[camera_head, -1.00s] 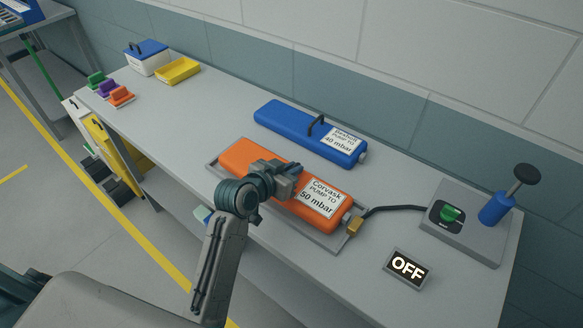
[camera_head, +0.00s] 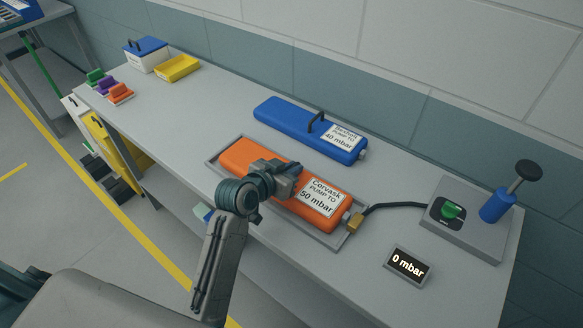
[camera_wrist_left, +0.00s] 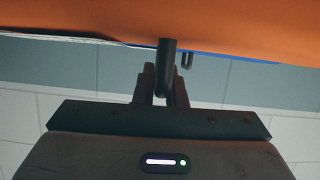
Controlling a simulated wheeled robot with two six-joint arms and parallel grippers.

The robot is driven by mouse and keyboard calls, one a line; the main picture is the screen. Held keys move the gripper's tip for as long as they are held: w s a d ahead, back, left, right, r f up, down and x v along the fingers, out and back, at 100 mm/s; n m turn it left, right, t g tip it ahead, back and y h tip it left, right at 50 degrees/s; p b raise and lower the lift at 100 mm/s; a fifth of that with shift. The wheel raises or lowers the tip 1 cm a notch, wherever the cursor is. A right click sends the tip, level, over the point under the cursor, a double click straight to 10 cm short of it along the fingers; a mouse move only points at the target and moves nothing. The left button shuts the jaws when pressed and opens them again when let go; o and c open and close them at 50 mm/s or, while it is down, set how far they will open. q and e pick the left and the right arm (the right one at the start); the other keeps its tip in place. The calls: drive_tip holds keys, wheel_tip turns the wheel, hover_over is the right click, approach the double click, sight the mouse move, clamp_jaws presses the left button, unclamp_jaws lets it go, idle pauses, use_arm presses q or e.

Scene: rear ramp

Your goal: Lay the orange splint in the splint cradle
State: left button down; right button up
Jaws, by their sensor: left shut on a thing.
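The orange splint (camera_head: 241,156), labelled "Corvask PUMP TO 50 mbar", lies flat inside the rim of the grey splint cradle (camera_head: 212,162) on the bench. My left gripper (camera_head: 286,178) is over the middle of the splint and shut on its handle, which the gripper mostly hides. In the left wrist view the jaws (camera_wrist_left: 166,80) close on a dark bar right beside the orange splint surface (camera_wrist_left: 230,25). My right gripper is not in view.
A blue splint (camera_head: 285,119) lies behind the cradle. The hose runs to a pump unit (camera_head: 462,232). A small display (camera_head: 408,265) reads "0 mbar". Yellow tray (camera_head: 178,69) stands far left.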

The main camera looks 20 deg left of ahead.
use_arm(q)
drive_tip(key=shift+f, duration=0.15)
drive_tip(key=c, duration=1.4)
unclamp_jaws()
drive_tip(key=shift+f, duration=0.1)
